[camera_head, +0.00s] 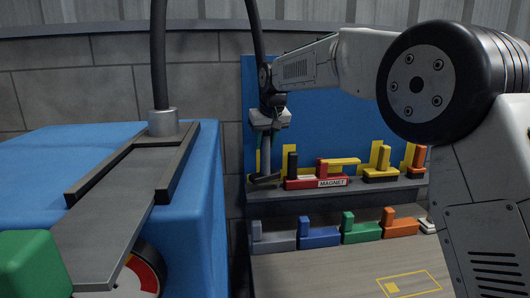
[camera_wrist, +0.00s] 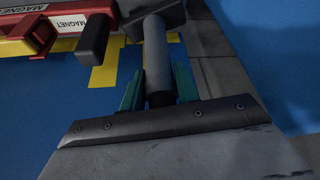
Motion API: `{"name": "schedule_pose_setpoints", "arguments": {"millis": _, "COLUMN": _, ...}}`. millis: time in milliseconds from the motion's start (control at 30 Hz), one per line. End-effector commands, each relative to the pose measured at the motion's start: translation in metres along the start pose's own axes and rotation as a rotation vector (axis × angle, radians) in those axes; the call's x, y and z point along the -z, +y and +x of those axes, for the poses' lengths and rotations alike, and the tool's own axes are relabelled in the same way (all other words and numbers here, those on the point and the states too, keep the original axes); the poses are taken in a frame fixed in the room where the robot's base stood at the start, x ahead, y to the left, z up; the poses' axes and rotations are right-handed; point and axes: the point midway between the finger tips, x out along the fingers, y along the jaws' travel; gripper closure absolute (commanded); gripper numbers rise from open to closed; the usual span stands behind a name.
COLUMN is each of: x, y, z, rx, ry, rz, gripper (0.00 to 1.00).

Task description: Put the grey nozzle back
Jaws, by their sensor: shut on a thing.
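The grey nozzle (camera_head: 265,155) is a grey tube with a dark wide foot, upright at the left end of the back shelf (camera_head: 400,187). My gripper (camera_head: 268,128) is above it, shut around the tube. In the wrist view, the teal fingers (camera_wrist: 159,90) stand on either side of the grey tube (camera_wrist: 156,55), with the dark foot beyond. A yellow patch (camera_head: 257,160) on the blue board (camera_head: 320,120) shows just behind the nozzle. I cannot tell whether the foot rests on the shelf.
A red magnet tool (camera_head: 300,184) stands close to the nozzle's right, then yellow (camera_head: 380,172) and orange (camera_head: 418,160) tools. Grey, blue, green and orange blocks (camera_head: 320,236) line the lower ledge. A blue cabinet (camera_head: 205,200) with a grey channel and black hose (camera_head: 158,60) is at left.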

Motion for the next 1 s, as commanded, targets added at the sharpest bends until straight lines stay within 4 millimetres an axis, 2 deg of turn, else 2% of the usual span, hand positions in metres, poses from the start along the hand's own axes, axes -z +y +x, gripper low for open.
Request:
{"name": "schedule_pose_setpoints", "arguments": {"millis": 133, "x": 0.004, "y": 0.001, "z": 0.005, "rx": 0.000, "ry": -0.001, "rz": 0.000, "gripper": 0.90}}
{"name": "schedule_pose_setpoints", "arguments": {"millis": 400, "x": -0.008, "y": 0.001, "z": 0.034, "rx": 0.000, "ry": 0.000, "rz": 0.000, "gripper": 0.90}}
{"name": "schedule_pose_setpoints", "arguments": {"millis": 767, "x": -0.010, "y": 0.001, "z": 0.038, "rx": 0.000, "ry": 0.000, "rz": 0.000, "gripper": 0.90}}
{"name": "schedule_pose_setpoints", "arguments": {"millis": 800, "x": -0.010, "y": 0.001, "z": 0.038, "rx": 0.000, "ry": 0.000, "rz": 0.000, "gripper": 0.60}}
{"name": "schedule_pose_setpoints", "arguments": {"millis": 833, "x": -0.010, "y": 0.001, "z": 0.038, "rx": 0.000, "ry": 0.000, "rz": 0.000, "gripper": 0.52}}
{"name": "schedule_pose_setpoints", "arguments": {"millis": 867, "x": -0.010, "y": 0.001, "z": 0.038, "rx": 0.000, "ry": 0.000, "rz": 0.000, "gripper": 0.47}}
{"name": "schedule_pose_setpoints", "arguments": {"millis": 1000, "x": -0.010, "y": 0.001, "z": 0.038, "rx": 0.000, "ry": 0.000, "rz": 0.000, "gripper": 0.47}}
